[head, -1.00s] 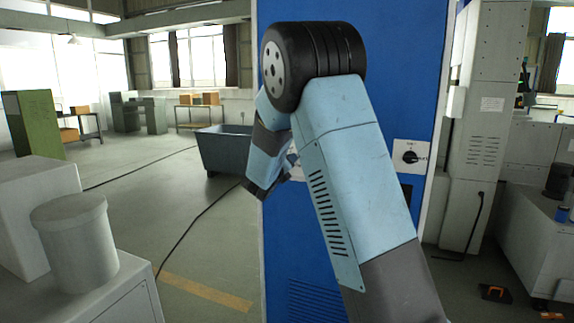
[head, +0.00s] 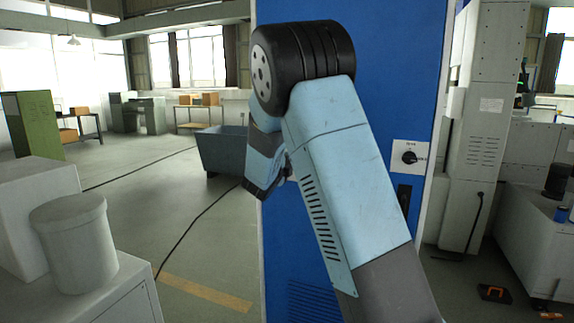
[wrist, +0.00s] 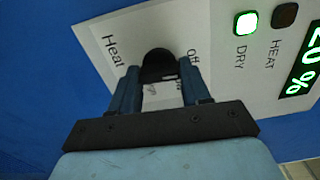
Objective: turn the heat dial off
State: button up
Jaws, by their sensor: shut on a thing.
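The heat dial (wrist: 158,60) is a dark round knob on a white label plate (wrist: 222,25), seen in the wrist view. My gripper (wrist: 160,78) is shut on it, one finger on each side. "Heat" is printed to the dial's left and "Off" to its upper right; the lettering below is partly hidden by the fingers. I cannot tell which label the knob points to. A DRY lamp (wrist: 245,22) glows green, and a HEAT lamp (wrist: 285,15) is dark. In the head view my arm hides the dial.
The plate is on a tall blue cabinet (head: 395,75). Another dark knob (head: 409,158) on a white plate is right of my arm. A green display (wrist: 305,70) shows a percentage. A white drum (head: 75,245) stands at left, a grey bin (head: 222,150) behind.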

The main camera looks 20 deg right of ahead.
jog(key=shift+a+f+n, duration=0.1)
jog(key=shift+a+n, duration=0.15)
jog(key=shift+n, duration=0.15)
jog(key=o, duration=0.8)
jog(key=shift+w, duration=0.1)
jog(key=shift+o, duration=1.3)
jog(key=shift+d, duration=0.1)
jog(key=v, duration=1.3)
jog(key=shift+s+a, duration=0.25)
jog(key=shift+s, duration=0.1)
